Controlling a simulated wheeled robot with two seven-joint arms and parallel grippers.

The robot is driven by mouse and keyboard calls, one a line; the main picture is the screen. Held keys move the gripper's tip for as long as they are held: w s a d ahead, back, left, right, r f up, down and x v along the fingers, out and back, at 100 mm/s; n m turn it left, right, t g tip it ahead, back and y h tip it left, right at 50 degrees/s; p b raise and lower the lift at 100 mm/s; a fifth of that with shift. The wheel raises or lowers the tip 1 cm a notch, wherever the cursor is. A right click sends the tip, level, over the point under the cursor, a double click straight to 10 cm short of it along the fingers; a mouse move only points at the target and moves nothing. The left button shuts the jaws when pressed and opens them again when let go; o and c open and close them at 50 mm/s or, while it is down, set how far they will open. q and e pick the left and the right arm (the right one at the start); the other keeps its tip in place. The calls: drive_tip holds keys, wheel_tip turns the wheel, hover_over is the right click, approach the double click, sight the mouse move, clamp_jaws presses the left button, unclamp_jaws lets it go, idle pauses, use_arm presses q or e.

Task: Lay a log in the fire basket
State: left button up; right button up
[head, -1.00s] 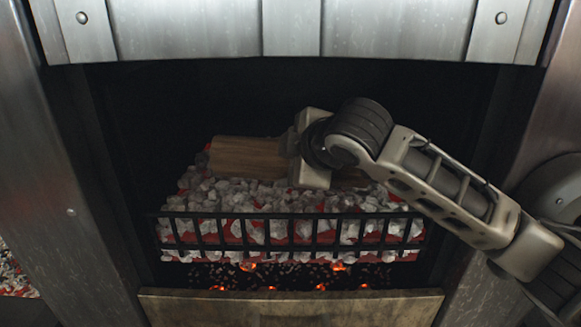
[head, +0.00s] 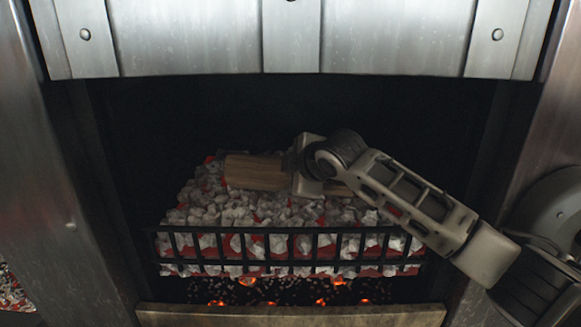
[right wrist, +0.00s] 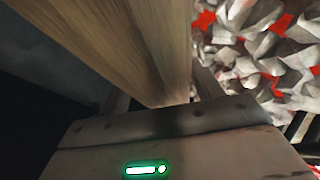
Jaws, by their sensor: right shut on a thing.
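A brown wooden log (head: 254,172) lies crosswise over the grey and red coals at the back of the fire basket (head: 290,267). My right gripper (head: 308,170) is shut on the log near its middle and hides that part; a short piece shows to the right of the gripper. In the right wrist view the log (right wrist: 120,45) runs up from between the fingers, with coals beside it. I cannot tell whether the log touches the coals. My left gripper is not in view.
Coals (head: 225,212) fill the basket behind its black front bars. A metal hood (head: 290,40) hangs above the opening, and steel side walls (head: 45,190) flank it. A pale ledge (head: 290,316) runs below. Dark free space lies above the log.

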drive_tip(key=shift+w+f, duration=0.15)
drive_tip(key=shift+w, duration=0.15)
drive_tip(key=o, duration=1.7)
drive_tip(key=shift+s+f, duration=0.1)
drive_tip(key=shift+f, duration=0.2)
drive_tip(key=shift+r, duration=0.1)
